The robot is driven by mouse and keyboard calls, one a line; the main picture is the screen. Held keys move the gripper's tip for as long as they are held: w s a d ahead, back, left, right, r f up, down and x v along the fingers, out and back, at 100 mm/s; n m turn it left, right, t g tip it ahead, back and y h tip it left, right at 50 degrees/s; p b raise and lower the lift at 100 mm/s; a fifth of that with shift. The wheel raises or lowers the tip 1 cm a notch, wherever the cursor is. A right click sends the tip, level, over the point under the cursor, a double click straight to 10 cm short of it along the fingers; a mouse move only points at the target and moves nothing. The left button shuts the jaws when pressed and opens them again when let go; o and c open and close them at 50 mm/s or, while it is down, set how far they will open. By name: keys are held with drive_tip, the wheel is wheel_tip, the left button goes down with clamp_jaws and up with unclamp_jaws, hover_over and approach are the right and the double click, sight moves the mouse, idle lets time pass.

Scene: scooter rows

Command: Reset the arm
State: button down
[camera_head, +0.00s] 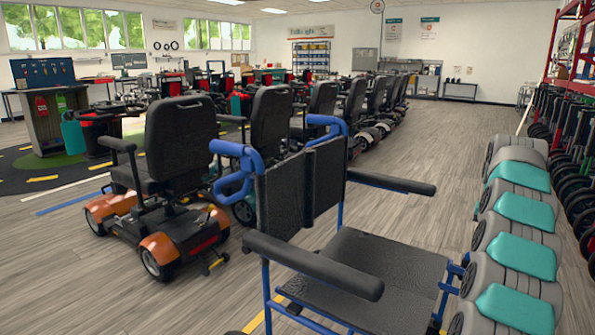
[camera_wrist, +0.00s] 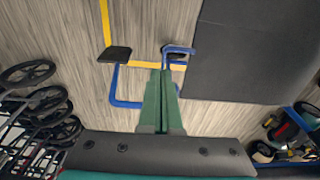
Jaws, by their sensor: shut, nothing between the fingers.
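My gripper (camera_wrist: 162,72) shows in the wrist view. Its two green fingers are pressed together with nothing between them. They point over the blue tubes and a black footplate (camera_wrist: 115,54) of a chair, with grey wood-look floor behind. I cannot tell how far above these the fingertips are. I do not make out my gripper in the head view.
A blue-framed chair with a black seat (camera_head: 370,265) stands close in front. An orange and black scooter (camera_head: 175,170) heads a row of scooters on the left. Grey and teal rounded shapes (camera_head: 515,255) line the right, beside wheeled items. Open floor (camera_head: 440,150) lies beyond.

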drive_tip(key=s+a+r+n, duration=0.1)
drive_tip(key=s+a+n, duration=0.1)
drive_tip(key=s+a, duration=0.45)
drive_tip(key=s+a+r+n+g+y, duration=0.1)
drive_tip(key=s+a, duration=0.3)
drive_tip(key=a, duration=0.6)
drive_tip(key=s+a+r+n, duration=0.2)
drive_tip(key=s+a, duration=0.4)
drive_tip(key=a, duration=0.2)
drive_tip(key=s+a+f, duration=0.3)
drive_tip(key=s, duration=0.6)
drive_tip(key=s+a+f+n+g, duration=0.1)
drive_tip(key=s+a+f, duration=0.1)
drive_tip(key=s, duration=0.8)
drive_tip(key=s+a+f, duration=0.3)
drive_tip(key=s+f, duration=0.2)
drive_tip(key=s, duration=0.4)
drive_tip(key=shift+s+a+n+g, duration=0.25)
drive_tip(key=shift+a+n+g, duration=0.05)
drive_tip(key=shift+g, duration=0.1)
drive_tip(key=shift+d, duration=0.15)
